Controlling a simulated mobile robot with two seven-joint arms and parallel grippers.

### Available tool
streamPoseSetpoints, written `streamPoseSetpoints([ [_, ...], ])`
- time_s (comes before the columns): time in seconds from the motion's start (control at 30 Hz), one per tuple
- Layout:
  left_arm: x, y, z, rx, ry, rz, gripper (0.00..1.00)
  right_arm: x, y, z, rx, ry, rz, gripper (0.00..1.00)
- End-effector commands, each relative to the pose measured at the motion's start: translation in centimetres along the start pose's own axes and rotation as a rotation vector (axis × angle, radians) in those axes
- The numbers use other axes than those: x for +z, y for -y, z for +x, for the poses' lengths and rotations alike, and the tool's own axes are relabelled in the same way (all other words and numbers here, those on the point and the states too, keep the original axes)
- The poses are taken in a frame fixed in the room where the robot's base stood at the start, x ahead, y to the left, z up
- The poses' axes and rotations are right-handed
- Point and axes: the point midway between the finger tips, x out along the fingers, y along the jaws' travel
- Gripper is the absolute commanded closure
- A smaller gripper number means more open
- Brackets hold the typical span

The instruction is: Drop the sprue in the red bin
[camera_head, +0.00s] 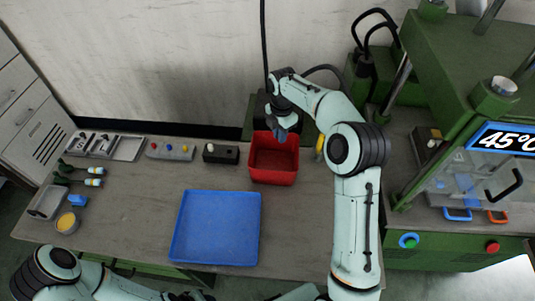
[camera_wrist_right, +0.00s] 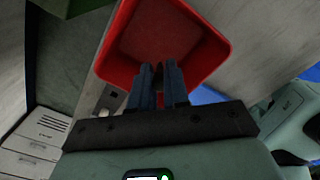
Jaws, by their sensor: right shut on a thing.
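The red bin (camera_head: 273,176) stands open on the table below the wall, right of the blue tray. My right gripper (camera_head: 281,136) is over the bin's back part, fingers pointing down. In the right wrist view, its two dark blue fingers (camera_wrist_right: 159,72) stand close together in front of the open red bin (camera_wrist_right: 112,48). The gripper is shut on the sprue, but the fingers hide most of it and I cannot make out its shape. My left arm lies along the bottom edge of the head view; its gripper is barely in the picture, and its jaws are unclear.
A blue tray (camera_head: 216,228) lies in front of the bin. A black box (camera_head: 221,154) and a grey button panel (camera_head: 170,150) stand to its left. The green press (camera_head: 440,259) is at the right. The table between the blue tray and the left-side tools is clear.

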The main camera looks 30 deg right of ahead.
Motion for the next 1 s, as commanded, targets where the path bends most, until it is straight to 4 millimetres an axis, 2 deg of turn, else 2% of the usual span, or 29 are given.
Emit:
streamPoseSetpoints([
  [0.17,0.6,0.5,0.6,-0.003,0.008,-0.003,0.57,0.0,0.1,1.1,-0.002,-0.001,0.001,1.00],
  [0.53,2.5,2.0,3.1,-0.011,0.031,-0.012,0.57,-0.1,0.1,5.4,-0.004,-0.001,0.001,1.00],
  [0.67,2.7,2.2,3.4,-0.012,0.034,-0.012,0.57,0.0,0.0,6.0,0.000,0.000,0.001,1.00],
  [0.9,2.6,2.1,3.4,-0.012,0.033,-0.012,0.57,0.0,-0.1,5.9,0.002,0.000,0.001,1.00],
  [0.93,2.6,2.1,3.3,-0.012,0.033,-0.012,0.57,0.0,-0.1,5.8,0.002,0.000,0.001,0.81],
  [1.0,2.6,2.1,3.3,-0.012,0.033,-0.012,0.57,0.0,-0.1,5.8,0.002,0.000,0.001,0.58],
])
